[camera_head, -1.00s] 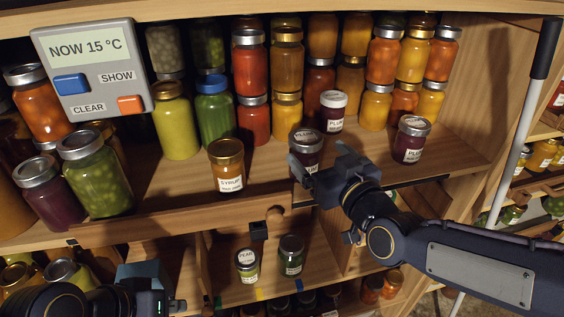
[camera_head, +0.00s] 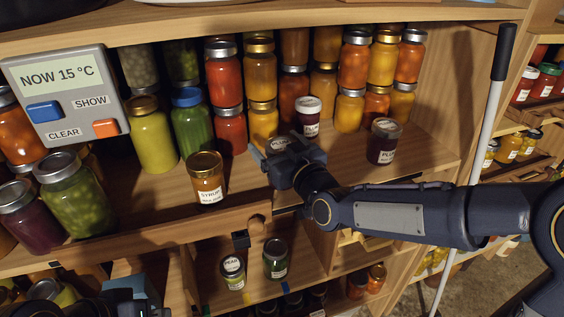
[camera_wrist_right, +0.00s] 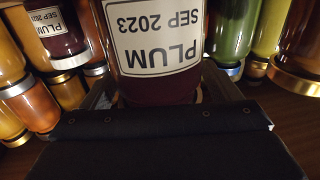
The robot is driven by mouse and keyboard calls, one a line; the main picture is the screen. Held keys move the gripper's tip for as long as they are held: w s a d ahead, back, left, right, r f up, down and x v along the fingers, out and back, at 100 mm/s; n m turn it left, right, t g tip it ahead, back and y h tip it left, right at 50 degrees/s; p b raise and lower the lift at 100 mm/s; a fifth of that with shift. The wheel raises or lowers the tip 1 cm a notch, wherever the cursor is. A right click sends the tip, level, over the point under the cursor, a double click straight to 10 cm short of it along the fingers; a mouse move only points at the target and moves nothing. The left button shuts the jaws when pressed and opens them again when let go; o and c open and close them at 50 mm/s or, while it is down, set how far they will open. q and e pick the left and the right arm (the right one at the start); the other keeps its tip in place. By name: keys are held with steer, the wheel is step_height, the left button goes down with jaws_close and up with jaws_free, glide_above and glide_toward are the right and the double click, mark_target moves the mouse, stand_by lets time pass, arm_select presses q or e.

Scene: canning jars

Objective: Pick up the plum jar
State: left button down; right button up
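Three dark plum jars stand on the main shelf in the head view. One with a silver lid (camera_head: 279,143) is mostly hidden behind my right gripper (camera_head: 283,157). In the right wrist view a jar labelled PLUM SEP 2023 (camera_wrist_right: 155,40) fills the space between the fingers of my right gripper (camera_wrist_right: 160,95), upside down in the picture. The fingers look spread beside it, and I cannot see firm contact. A white-lidded plum jar (camera_head: 308,117) stands just behind, and another silver-lidded one (camera_head: 383,141) to the right. My left gripper (camera_head: 135,294) is low at left, its fingers unclear.
A syrup jar (camera_head: 206,178) stands left of my right gripper. Stacked red, orange and yellow jars line the back. A control panel (camera_head: 65,95) reading NOW 15 °C is at left. Small jars (camera_head: 275,258) stand on the lower shelf. Bare shelf lies before the right plum jar.

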steer(key=c, duration=1.2)
steer(key=shift+r, duration=0.1)
